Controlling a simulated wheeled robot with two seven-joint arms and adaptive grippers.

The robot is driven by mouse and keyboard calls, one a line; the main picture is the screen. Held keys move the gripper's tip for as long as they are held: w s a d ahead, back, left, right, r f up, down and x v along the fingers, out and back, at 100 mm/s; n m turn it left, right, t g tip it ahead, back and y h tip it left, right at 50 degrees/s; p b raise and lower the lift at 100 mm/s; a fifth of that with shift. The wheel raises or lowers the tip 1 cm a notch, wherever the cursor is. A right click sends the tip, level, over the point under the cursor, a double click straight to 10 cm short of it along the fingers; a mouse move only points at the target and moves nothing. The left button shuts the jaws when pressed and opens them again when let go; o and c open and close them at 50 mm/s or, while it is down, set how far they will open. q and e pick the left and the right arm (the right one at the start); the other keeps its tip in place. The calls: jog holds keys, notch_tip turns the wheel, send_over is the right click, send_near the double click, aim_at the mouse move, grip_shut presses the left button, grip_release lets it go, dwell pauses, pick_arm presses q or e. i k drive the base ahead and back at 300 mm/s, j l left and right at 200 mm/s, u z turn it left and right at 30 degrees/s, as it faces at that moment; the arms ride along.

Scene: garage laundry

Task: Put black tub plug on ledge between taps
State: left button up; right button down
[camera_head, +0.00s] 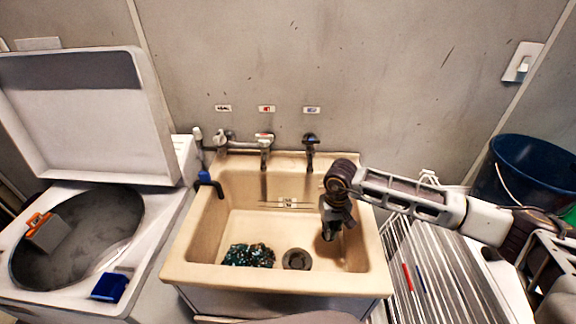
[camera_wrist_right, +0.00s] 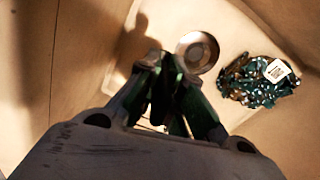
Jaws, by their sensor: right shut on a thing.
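The beige tub (camera_head: 178,268) stands in the middle of the head view. Its back ledge (camera_head: 287,155) runs under the two taps, the left tap (camera_head: 264,146) and the right tap (camera_head: 310,146); the ledge between them looks bare. My right gripper (camera_head: 330,231) is down inside the basin on its right side, above the floor. It is shut on a small dark thing, which looks to be the black tub plug, mostly hidden by the fingers. The fingertips (camera_wrist_right: 163,60) also show in the right wrist view. My left gripper is not in view.
The drain (camera_head: 297,259) is a dark round fitting in the basin floor. A dark teal tangled bundle (camera_head: 249,255) lies left of it. An open-lidded washer (camera_head: 160,240) stands left, a drying rack (camera_head: 440,275) and blue bucket (camera_head: 535,170) right.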

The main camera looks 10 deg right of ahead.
aim_at(288, 164)
jog(key=k+l+u, duration=0.1)
jog(key=u, duration=0.4)
jog(key=k+u, duration=0.25)
jog(key=u, duration=0.2)
